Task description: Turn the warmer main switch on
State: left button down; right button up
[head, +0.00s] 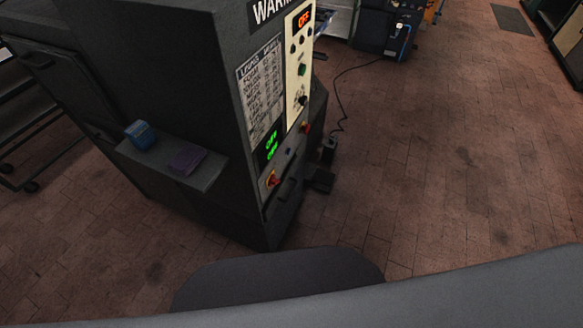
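The warmer (200,90) is a dark grey cabinet left of the middle, with a cut-off "WARM" sign (268,9) on top. Its cream control panel (299,62) has a lit orange display (303,19) that seems to read "OFF", a green button (302,69) and a black knob (301,98). Lower down, a red rotary switch (271,180) sits on the front below a small display (270,145) with green lettering. I cannot tell the switch's exact position. A smaller red control (305,127) is at the right edge. Neither gripper is in view.
A side shelf (208,180) on the warmer holds a blue container (141,134) and a purple block (187,160). A wheeled rack (30,150) stands at left. A black cable (345,90) runs behind the warmer to another machine (385,28). The brick floor (450,150) at right is clear.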

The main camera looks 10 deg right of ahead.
aim_at(276, 182)
jog(key=l+u, duration=0.4)
jog(key=l, duration=1)
jog(key=k+l+u, duration=0.15)
jog(key=l, duration=0.25)
jog(key=k+l+u, duration=0.1)
jog(key=l, duration=0.3)
jog(key=k+l+u, duration=0.15)
jog(key=l, duration=0.2)
